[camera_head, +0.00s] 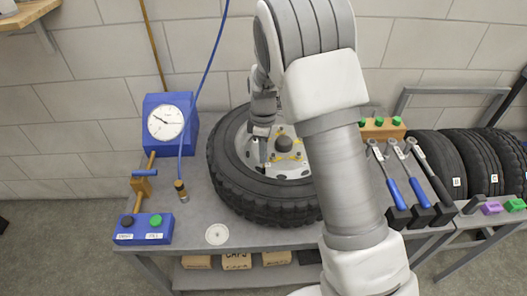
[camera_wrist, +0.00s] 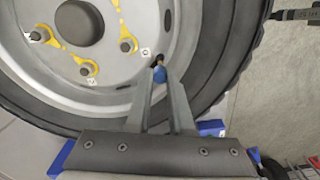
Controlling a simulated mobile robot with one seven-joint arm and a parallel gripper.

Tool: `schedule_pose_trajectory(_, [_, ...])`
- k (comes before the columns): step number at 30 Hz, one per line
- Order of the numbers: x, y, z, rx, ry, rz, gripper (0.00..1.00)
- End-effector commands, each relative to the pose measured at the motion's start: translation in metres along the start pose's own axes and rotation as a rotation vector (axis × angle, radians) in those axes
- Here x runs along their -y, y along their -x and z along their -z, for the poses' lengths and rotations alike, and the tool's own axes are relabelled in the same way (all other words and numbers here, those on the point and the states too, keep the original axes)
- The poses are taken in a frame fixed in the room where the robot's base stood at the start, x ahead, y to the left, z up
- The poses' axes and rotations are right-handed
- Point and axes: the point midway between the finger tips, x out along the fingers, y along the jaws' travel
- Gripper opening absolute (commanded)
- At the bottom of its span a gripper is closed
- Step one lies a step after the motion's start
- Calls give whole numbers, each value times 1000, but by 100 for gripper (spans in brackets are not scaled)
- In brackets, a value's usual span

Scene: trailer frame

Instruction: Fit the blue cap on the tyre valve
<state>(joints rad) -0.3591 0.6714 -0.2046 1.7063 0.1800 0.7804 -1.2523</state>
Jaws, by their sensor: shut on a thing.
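The tyre (camera_head: 228,180) lies flat on the grey bench, with its pale wheel rim facing up. My gripper (camera_head: 262,155) is over the left part of the rim in the head view. In the wrist view my gripper (camera_wrist: 160,80) is shut on the blue cap (camera_wrist: 160,74), held between the fingertips. The tyre valve (camera_wrist: 158,60) shows as a small dark and brassy spot at the rim's edge, right at the cap. I cannot tell whether the cap sits on it or is only close to it. The cap is not clearly visible in the head view.
A blue gauge box (camera_head: 170,122) with a hose and a blue button box (camera_head: 144,229) stand left of the tyre. A white disc (camera_head: 217,234) lies at the front edge. Green caps sit on a wooden block (camera_head: 382,130); wrenches (camera_head: 390,180) and more tyres (camera_head: 468,160) are at right.

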Motion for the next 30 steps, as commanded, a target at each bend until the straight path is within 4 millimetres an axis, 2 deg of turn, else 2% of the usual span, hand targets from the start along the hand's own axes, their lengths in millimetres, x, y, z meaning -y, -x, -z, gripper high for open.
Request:
schedule_pose_trajectory(18, [0, -23, -1, 1, 0, 1, 0])
schedule_pose_trajectory(28, [0, -24, 0, 0, 0, 1, 0])
schedule_pose_trajectory(29, [0, -24, 0, 0, 0, 0, 25])
schedule_pose_trajectory(30, [0, -24, 0, 0, 0, 0, 33])
